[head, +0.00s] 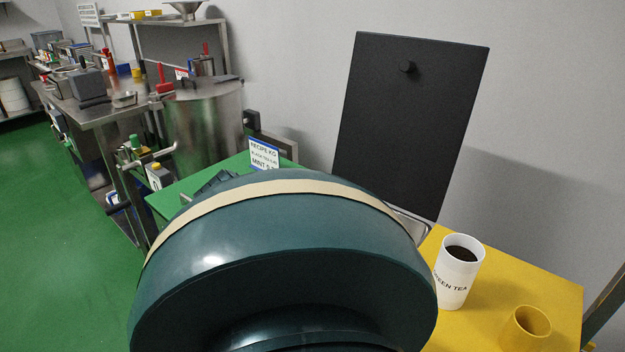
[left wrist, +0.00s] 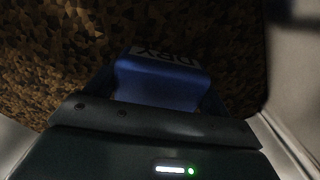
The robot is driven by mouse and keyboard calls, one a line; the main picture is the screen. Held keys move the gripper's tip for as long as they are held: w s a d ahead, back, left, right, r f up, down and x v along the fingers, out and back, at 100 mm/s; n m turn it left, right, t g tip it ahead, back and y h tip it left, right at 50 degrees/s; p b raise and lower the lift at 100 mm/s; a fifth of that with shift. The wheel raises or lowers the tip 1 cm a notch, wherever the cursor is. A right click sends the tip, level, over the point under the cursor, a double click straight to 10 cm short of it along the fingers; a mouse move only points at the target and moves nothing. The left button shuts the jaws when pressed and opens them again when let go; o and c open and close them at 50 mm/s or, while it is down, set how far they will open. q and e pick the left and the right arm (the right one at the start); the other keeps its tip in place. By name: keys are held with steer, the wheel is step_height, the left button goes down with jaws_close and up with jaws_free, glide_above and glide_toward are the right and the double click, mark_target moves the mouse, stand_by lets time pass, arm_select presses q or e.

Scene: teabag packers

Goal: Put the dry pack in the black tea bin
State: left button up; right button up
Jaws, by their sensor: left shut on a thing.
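In the left wrist view my left gripper (left wrist: 158,88) is shut on a blue pack (left wrist: 160,82) with upside-down lettering that reads like "DRY". Brown and black tea leaves (left wrist: 60,50) fill most of the view behind the pack, inside a pale wall (left wrist: 292,80). I cannot tell whether the pack touches the leaves. In the head view a black lid (head: 410,120) with a knob stands raised against the wall, and a bit of metal bin rim (head: 412,226) shows below it. My own arm hides the bin's opening, the pack and the left gripper there. My right gripper is not in view.
A yellow table (head: 555,290) at right holds a white "GREEN TEA" canister (head: 452,285) and a yellow cup (head: 525,330). A green table (head: 175,200) with a recipe sign (head: 264,155) lies left of the bin. A steel vat (head: 205,125) stands behind.

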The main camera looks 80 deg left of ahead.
arm_select(q)
step_height(320, 180, down, 3)
steer(key=shift+r+b, duration=0.1)
steer(key=shift+b, duration=0.4)
steer(key=o, duration=0.9)
steer(key=shift+o, duration=0.2)
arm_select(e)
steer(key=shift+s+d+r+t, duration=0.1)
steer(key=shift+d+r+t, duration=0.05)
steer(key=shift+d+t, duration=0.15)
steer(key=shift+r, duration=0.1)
